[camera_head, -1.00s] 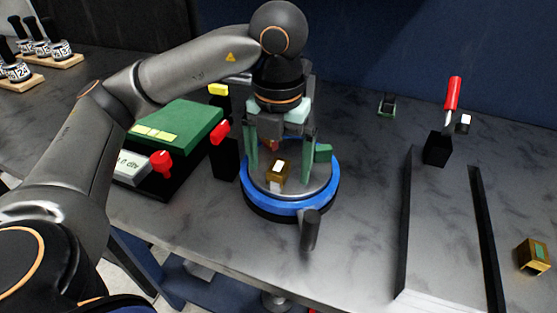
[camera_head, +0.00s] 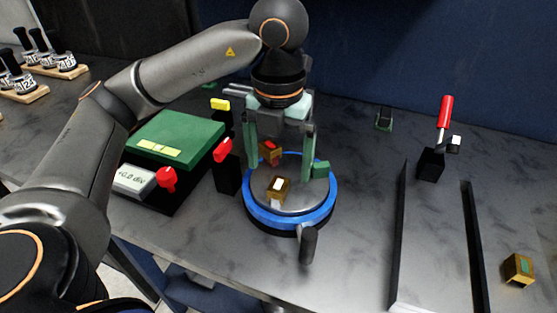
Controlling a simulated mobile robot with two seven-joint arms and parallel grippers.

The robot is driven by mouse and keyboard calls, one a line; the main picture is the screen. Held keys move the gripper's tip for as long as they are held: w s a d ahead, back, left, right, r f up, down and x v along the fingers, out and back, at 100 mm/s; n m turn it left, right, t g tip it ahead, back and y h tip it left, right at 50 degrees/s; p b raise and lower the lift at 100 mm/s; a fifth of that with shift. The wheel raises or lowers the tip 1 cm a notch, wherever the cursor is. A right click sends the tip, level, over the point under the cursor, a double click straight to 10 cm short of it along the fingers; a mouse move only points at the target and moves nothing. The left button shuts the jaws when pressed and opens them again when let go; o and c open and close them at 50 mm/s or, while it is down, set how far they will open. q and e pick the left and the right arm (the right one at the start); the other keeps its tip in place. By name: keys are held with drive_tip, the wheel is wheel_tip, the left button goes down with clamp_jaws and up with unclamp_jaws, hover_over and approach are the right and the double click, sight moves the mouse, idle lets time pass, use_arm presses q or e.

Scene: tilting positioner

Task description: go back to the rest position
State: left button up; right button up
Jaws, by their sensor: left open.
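My left gripper (camera_head: 280,165) is open over the round positioner, its two green fingers pointing down and apart. The positioner (camera_head: 290,213) has a blue ring, a grey top plate and a dark handle (camera_head: 308,243) at its front. A brass block with a white face (camera_head: 279,187) sits on the plate, below and between the fingers. A second brass block with a red face (camera_head: 269,152) shows behind it, between the fingers; I cannot tell what it rests on. A small green piece (camera_head: 321,169) is at the plate's right edge. My right gripper is not in view.
A green-topped device with a display (camera_head: 176,137) and red knob stands left of the positioner. A dark post with a red lever (camera_head: 223,150) stands close beside it. Right are two black rails (camera_head: 399,235), a red-handled clamp (camera_head: 432,160) and a brass block (camera_head: 518,268). Weights stand far left.

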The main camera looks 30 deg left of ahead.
use_arm(q)
drive_tip(key=shift+r+p, duration=0.7)
drive_tip(key=shift+r, duration=0.4)
